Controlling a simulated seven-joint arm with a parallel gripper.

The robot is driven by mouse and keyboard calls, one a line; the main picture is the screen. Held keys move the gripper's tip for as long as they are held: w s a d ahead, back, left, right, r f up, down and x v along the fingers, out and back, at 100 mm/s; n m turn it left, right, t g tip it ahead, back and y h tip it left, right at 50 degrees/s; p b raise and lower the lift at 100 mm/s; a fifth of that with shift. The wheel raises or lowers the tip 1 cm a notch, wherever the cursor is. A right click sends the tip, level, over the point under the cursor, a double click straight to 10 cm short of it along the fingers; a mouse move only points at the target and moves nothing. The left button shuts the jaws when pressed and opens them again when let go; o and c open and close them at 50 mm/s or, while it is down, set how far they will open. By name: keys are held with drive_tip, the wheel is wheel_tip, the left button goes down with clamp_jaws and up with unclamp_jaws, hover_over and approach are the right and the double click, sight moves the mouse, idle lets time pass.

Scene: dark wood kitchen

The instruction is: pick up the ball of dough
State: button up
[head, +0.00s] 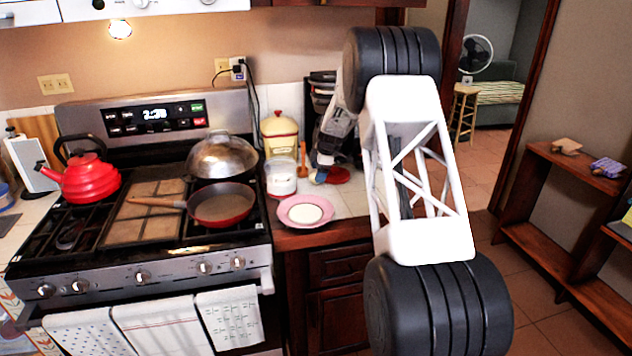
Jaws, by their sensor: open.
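My gripper (323,166) is at the back of the counter to the right of the stove, small in the head view and partly behind my own arm. It is open and points down. A small pale rounded thing (317,178), which may be the ball of dough, sits just below the fingertips. I cannot tell whether the fingers are around it or beside it. A dark red round piece (338,175) lies right next to it, partly hidden by the gripper.
A pink-rimmed plate (283,219) is at the counter's front edge. A white canister (281,178), a yellow-and-red container (279,135) and a wooden spoon (303,162) stand left of the gripper. A red pan (222,206) and a red kettle (90,180) are on the stove.

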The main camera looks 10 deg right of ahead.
drive_tip(key=shift+x, duration=1.2)
drive_tip(key=c, duration=1)
